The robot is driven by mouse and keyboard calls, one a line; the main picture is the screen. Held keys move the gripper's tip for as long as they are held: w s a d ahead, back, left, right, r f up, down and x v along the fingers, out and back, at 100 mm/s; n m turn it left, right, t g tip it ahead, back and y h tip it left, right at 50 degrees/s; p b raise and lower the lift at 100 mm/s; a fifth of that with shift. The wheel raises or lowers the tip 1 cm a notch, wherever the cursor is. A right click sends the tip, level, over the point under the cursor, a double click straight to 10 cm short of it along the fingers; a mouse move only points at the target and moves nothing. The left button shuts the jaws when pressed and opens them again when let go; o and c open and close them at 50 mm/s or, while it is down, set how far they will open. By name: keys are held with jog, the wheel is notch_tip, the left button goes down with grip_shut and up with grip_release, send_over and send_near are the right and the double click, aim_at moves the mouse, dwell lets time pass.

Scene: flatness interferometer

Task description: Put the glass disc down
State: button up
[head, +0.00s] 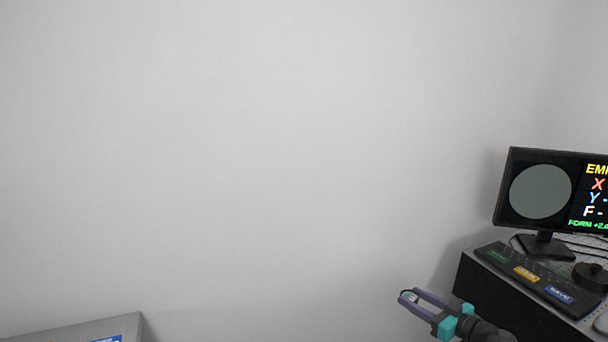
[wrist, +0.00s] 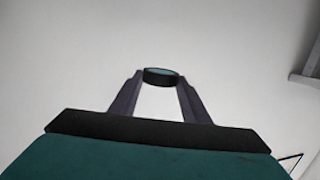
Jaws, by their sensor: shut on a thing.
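My gripper (head: 408,297) is at the lower right of the head view, in front of the bare wall and left of the black bench. In the wrist view my gripper (wrist: 160,79) is shut on the glass disc (wrist: 161,74), a small round piece with a dark rim and a pale teal face. The disc sits between the two fingertips, with only the wall behind it. In the head view the disc is too small to make out clearly at the fingertips.
A black bench (head: 500,305) at the right carries a monitor (head: 541,191) with a grey circle, a strip with coloured labels (head: 526,274) and a dark round knob (head: 590,276). A grey surface (head: 75,330) shows at the lower left. The space between is open.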

jog(key=s+a+r+n+g+y, duration=0.1)
jog(key=a+n+g+y, duration=0.3)
jog(key=a, duration=1.1)
jog(key=shift+s+a, duration=0.35)
jog(key=shift+s, duration=0.3)
jog(key=shift+s+f, duration=0.25)
jog(key=shift+f, duration=0.85)
jog(key=shift+s, duration=0.15)
